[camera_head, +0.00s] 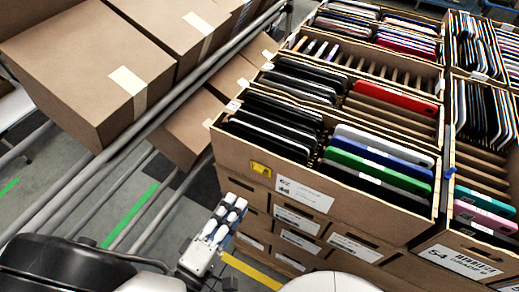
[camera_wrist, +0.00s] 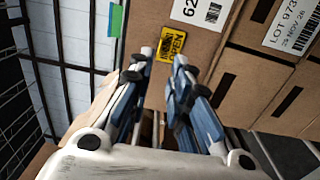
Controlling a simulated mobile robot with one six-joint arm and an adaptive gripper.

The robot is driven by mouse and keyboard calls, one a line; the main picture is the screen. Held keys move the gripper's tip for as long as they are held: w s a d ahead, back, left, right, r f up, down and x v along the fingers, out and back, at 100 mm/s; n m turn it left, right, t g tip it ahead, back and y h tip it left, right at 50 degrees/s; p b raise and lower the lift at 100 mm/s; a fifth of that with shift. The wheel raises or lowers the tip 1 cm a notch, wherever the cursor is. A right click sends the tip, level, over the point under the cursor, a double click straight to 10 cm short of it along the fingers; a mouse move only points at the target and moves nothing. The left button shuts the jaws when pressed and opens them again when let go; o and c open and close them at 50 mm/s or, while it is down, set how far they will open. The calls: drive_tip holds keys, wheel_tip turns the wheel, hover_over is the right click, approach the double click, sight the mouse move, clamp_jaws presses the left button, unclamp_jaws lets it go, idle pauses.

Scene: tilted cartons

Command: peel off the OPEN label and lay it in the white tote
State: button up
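A yellow label (camera_head: 261,170) with dark print sits on the lower left front of the large carton (camera_head: 334,202). In the wrist view the label (camera_wrist: 173,43) looks flat against the cardboard, and its print is too small to read surely. My gripper (camera_head: 232,204) is in front of the carton, below and left of the label. In the wrist view my gripper (camera_wrist: 164,63) has its blue-grey fingers spread, with the label just beyond and between the tips. Nothing is between the fingers, and contact with the label cannot be told. I cannot make out a white tote.
A white barcode label (camera_head: 304,194) is right of the yellow one. Phones in several colours fill the carton's slots. Closed boxes (camera_head: 95,75) lie on a tilted rail rack (camera_head: 140,125) at left. More cartons (camera_head: 470,262) stand at right. Grey floor (camera_head: 120,195) shows at lower left.

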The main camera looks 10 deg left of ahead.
drive_tip(key=x, duration=1)
drive_tip(key=shift+p, duration=0.45)
clamp_jaws()
drive_tip(key=shift+a+f, duration=0.1)
drive_tip(key=shift+a, duration=0.05)
idle(0.4)
drive_tip(key=b+v, duration=0.1)
drive_tip(key=v, duration=0.6)
drive_tip(key=shift+s, duration=0.45)
idle(0.9)
drive_tip(key=shift+a, duration=0.1)
